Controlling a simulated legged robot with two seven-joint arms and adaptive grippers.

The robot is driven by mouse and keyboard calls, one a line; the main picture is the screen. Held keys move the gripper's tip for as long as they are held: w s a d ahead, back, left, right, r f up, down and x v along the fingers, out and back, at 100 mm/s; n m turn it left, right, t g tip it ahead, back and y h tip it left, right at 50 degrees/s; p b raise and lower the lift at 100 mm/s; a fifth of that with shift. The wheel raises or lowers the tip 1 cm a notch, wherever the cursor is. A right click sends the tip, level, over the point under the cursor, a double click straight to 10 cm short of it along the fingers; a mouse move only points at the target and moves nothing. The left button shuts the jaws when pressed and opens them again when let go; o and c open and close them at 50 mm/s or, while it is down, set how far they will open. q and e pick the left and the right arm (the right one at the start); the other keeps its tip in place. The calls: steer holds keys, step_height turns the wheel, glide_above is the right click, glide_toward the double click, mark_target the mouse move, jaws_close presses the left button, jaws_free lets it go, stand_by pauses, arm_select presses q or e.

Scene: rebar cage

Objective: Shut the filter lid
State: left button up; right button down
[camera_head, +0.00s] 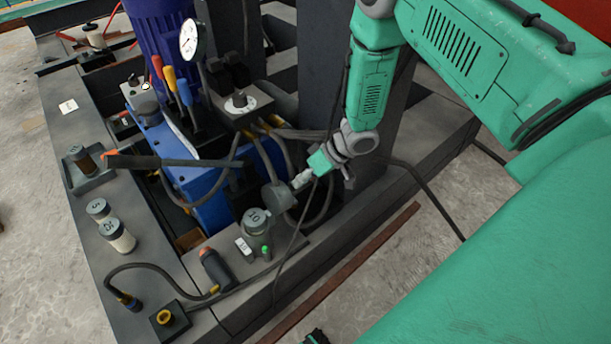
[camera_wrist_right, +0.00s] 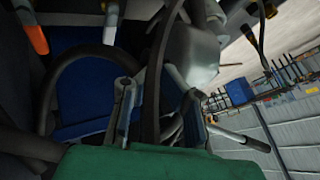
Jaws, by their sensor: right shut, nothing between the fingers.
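The filter (camera_head: 256,220) is a short grey round housing with a marked top, on the front right of the dark bench. A grey round piece that looks like its lid (camera_head: 278,196) stands tilted up just behind it. My right gripper (camera_head: 301,179) is shut and empty, close to the right side of that tilted piece; I cannot tell whether they touch. In the right wrist view, a grey rounded body (camera_wrist_right: 192,52), likely the lid, is just ahead of the fingers (camera_wrist_right: 158,98).
A blue power unit (camera_head: 208,205) with coloured levers (camera_head: 178,88) and a gauge (camera_head: 189,39) stands behind. Hoses (camera_head: 265,150) loop close to my right gripper. A dark handle (camera_head: 165,161), jars (camera_head: 117,236) and a torch-like cylinder (camera_head: 214,268) are at the left and front.

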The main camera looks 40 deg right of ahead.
steer(key=shift+a+r, duration=0.15)
steer(key=shift+a, duration=0.25)
steer(key=shift+r+h+p, duration=0.25)
steer(key=shift+h+p, duration=0.15)
steer(key=shift+p, duration=0.15)
steer(key=shift+a, duration=0.15)
